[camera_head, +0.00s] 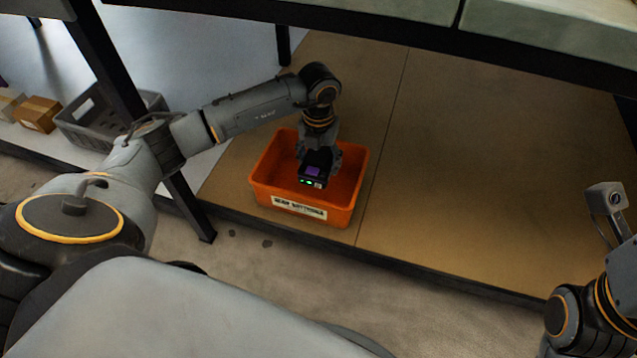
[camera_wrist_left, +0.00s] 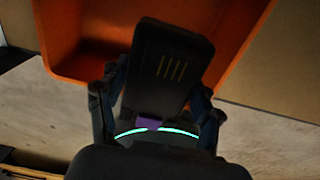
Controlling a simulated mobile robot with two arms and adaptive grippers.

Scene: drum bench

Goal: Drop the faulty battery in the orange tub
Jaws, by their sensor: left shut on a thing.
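The orange tub (camera_head: 280,200) stands near the front edge of the wooden lower shelf, with a white label on its front wall. My left gripper (camera_head: 318,165) points down over the tub's opening and is shut on a dark battery (camera_head: 313,180) with a purple patch and small green lights. In the left wrist view the battery (camera_wrist_left: 168,70) sits between the fingers, with the tub's orange wall (camera_wrist_left: 85,40) behind it. I cannot tell how far the battery is above the tub's floor. The right arm shows at the lower right, but its gripper is out of view.
The wooden shelf (camera_head: 480,180) is clear to the right of the tub. A dark table edge (camera_head: 420,38) runs above it. A black post (camera_head: 110,65) stands left of the tub. A grey crate (camera_head: 100,120) and a cardboard box (camera_head: 37,114) are at the far left.

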